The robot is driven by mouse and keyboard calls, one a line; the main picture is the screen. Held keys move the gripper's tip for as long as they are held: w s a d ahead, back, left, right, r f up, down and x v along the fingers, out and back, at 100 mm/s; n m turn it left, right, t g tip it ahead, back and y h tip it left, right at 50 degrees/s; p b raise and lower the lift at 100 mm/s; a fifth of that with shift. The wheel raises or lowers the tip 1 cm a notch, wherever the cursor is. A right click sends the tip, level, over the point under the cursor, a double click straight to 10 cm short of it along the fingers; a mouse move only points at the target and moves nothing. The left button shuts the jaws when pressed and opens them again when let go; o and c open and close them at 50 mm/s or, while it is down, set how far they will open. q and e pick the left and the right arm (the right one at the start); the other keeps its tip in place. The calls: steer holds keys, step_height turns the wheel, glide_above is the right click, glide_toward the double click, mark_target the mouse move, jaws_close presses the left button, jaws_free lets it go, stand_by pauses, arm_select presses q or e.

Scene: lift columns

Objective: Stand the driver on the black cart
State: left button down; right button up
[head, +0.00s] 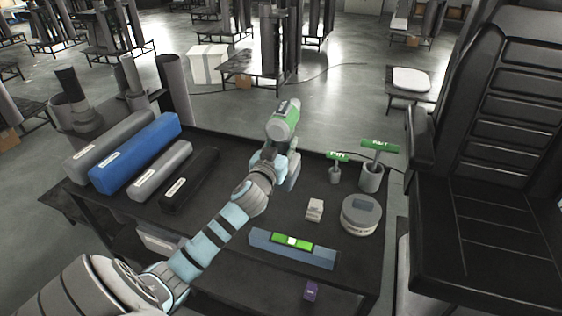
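The driver (284,121) is a green and grey power tool, upright near the far edge of the black cart (225,152). My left gripper (276,153) is at the driver's handle, below its green body, and appears closed around it. The fingers are partly hidden by the handle and my wrist. I cannot tell whether the driver's base touches the cart top. My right gripper is not in view.
A black chair (480,170) stands beside the cart.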

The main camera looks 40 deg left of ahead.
arm_select(q)
step_height(320, 180, down, 5)
steer(key=shift+f+b, duration=0.1)
steer(key=shift+b, duration=0.85)
steer(key=c, duration=1.2)
jaws_free()
steer(key=shift+o, duration=0.4)
steer(key=shift+s+d, duration=0.1)
steer(key=v, duration=1.2)
